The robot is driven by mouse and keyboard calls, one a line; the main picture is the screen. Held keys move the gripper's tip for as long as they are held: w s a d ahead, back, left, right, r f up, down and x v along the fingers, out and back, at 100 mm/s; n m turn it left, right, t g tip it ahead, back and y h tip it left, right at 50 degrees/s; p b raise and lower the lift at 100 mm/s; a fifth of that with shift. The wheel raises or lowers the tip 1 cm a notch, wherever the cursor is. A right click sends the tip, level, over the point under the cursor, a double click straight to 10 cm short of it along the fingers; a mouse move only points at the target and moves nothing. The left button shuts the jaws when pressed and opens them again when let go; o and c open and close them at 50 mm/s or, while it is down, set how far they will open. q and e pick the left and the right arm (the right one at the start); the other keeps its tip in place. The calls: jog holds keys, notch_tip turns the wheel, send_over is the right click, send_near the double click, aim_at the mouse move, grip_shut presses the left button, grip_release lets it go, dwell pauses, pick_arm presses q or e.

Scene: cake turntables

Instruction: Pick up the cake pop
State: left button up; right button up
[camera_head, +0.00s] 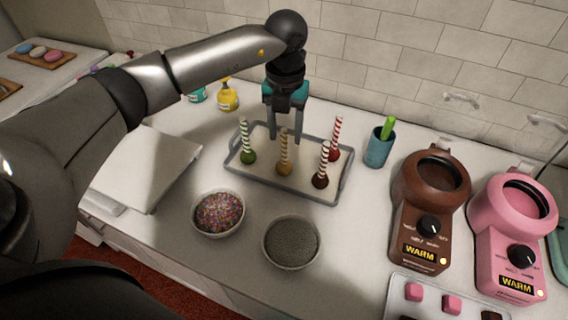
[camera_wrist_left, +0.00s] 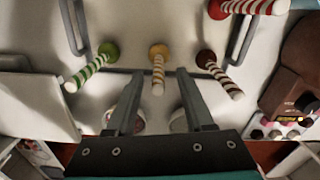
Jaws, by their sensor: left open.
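Several cake pops stand stick-up on a grey-rimmed tray (camera_head: 236,160). They are a green one (camera_head: 248,157), a tan one (camera_head: 284,168), a dark brown one (camera_head: 320,181) and a red one (camera_head: 334,154). Each has a striped stick. My left gripper (camera_head: 285,138) points down, open and empty, over the tray near the tan pop. In the left wrist view, the tan pop (camera_wrist_left: 158,50) has its stick lined up between my open fingers (camera_wrist_left: 160,76). The green pop (camera_wrist_left: 108,50) and brown pop (camera_wrist_left: 205,57) lie to either side. Contact cannot be told. My right gripper is not visible.
Bowls of colored sprinkles (camera_head: 218,213) and dark grains (camera_head: 291,242) stand in front of the tray. A blue cup (camera_head: 378,150), a brown warmer (camera_head: 418,215) and a pink warmer (camera_head: 510,235) stand to the right. A white board (camera_head: 145,175) lies left.

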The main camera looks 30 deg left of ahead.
aim_at(284, 162)
pick_arm(q)
notch_tip(284, 162, down, 5)
jog(key=shift+s+a+f, duration=0.1)
jog(key=shift+c, duration=0.3)
grip_shut()
dwell(1.2)
